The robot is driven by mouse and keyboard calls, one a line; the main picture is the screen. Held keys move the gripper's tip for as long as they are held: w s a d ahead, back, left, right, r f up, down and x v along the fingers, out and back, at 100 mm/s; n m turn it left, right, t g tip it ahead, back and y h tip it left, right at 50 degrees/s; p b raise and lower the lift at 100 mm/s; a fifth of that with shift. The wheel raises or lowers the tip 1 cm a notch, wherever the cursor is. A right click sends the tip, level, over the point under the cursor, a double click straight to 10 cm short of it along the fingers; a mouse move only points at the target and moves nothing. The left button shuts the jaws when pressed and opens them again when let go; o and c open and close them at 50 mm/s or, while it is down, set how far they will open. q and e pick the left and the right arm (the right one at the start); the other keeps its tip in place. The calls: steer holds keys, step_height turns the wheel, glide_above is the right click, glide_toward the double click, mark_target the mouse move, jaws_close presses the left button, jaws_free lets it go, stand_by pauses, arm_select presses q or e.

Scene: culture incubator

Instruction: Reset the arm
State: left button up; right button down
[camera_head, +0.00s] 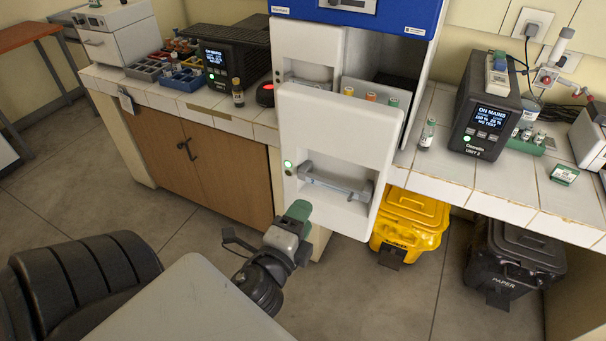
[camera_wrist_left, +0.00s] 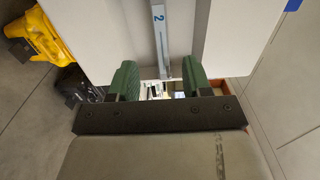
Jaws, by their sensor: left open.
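My left gripper (camera_head: 298,212) is just below and in front of the lower part of a white incubator door (camera_head: 335,115). In the left wrist view its green fingers (camera_wrist_left: 160,80) are spread apart, with no object held between them. The door's grey bar handle (camera_head: 335,184) is a little above the gripper in the head view. A grey strip marked 2 (camera_wrist_left: 160,35) runs down toward the gap between the fingers in the wrist view. The door stands open, with the cabinet interior visible behind it. My right gripper is not in view.
A yellow bin (camera_head: 412,215) and a black bin (camera_head: 515,255) stand under the right tiled bench. Vials and a dark display unit (camera_head: 487,110) are on that bench. A black chair (camera_head: 85,280) is at lower left. The floor between is open.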

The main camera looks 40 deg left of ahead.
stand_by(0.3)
arm_select(q)
steer(key=s+d+f+n+g+h, duration=0.1)
steer(key=s+d+f+n+g, duration=0.2)
steer(key=f, duration=1.3)
steer(key=s+f+n+g+h, duration=0.15)
steer(key=f+g, duration=0.35)
steer(key=f, duration=1)
steer(key=s+f+n+g+h, duration=0.1)
steer(key=s+f+n+g, duration=0.7)
steer(key=s+f, duration=1.4)
steer(key=s, duration=0.3)
steer(key=shift+d+f+g, duration=0.25)
steer(key=shift+d+g, duration=0.05)
steer(key=shift+d, duration=0.1)
steer(key=shift+w+n+h, duration=0.15)
steer(key=shift+n+h, duration=0.1)
